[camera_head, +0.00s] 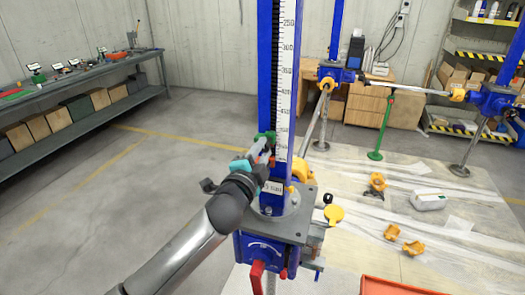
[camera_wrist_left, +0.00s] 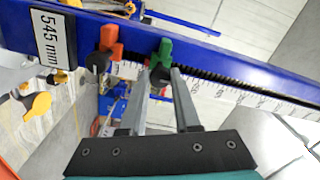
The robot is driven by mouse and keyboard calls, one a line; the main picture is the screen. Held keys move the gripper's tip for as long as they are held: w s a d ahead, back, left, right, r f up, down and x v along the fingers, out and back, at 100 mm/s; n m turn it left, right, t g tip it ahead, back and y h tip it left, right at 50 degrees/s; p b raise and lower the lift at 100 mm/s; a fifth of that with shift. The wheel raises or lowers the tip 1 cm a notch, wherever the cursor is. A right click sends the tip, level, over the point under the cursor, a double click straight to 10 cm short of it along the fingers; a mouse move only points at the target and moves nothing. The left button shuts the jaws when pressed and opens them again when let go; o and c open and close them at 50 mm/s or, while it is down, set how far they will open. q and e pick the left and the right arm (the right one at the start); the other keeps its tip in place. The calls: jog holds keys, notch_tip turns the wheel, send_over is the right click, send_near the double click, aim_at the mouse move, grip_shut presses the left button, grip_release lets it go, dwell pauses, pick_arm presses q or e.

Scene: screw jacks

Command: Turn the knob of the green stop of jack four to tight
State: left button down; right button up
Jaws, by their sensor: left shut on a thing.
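The green stop (camera_wrist_left: 163,52) sits on the toothed rail of a blue jack column (camera_wrist_left: 235,72) in the left wrist view. Its dark knob (camera_wrist_left: 158,72) faces my left gripper (camera_wrist_left: 162,76). The two fingers are either side of the knob and shut on it. In the head view the green stop (camera_head: 266,136) is on the near column, with my left gripper (camera_head: 263,148) against it. The knob's tightness cannot be told. The jack's number is not readable. My right gripper is in neither view.
An orange-red stop (camera_wrist_left: 111,42) with a dark knob sits close beside the green one, near a label reading 545 mm (camera_wrist_left: 53,38). A red handle (camera_head: 257,275) hangs at the jack's base. Other jacks and loose yellow parts (camera_head: 391,232) stand or lie on the right.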

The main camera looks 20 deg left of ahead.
pick_arm(q)
jog(key=m, duration=0.4)
jog(key=shift+m, duration=0.3)
jog(key=m, duration=0.4)
jog(key=shift+m, duration=0.3)
jog(key=m, duration=0.4)
jog(key=shift+m, duration=2.5)
jog(key=shift+f, duration=0.1)
jog(key=c, duration=0.6)
grip_release()
jog(key=shift+s, duration=0.1)
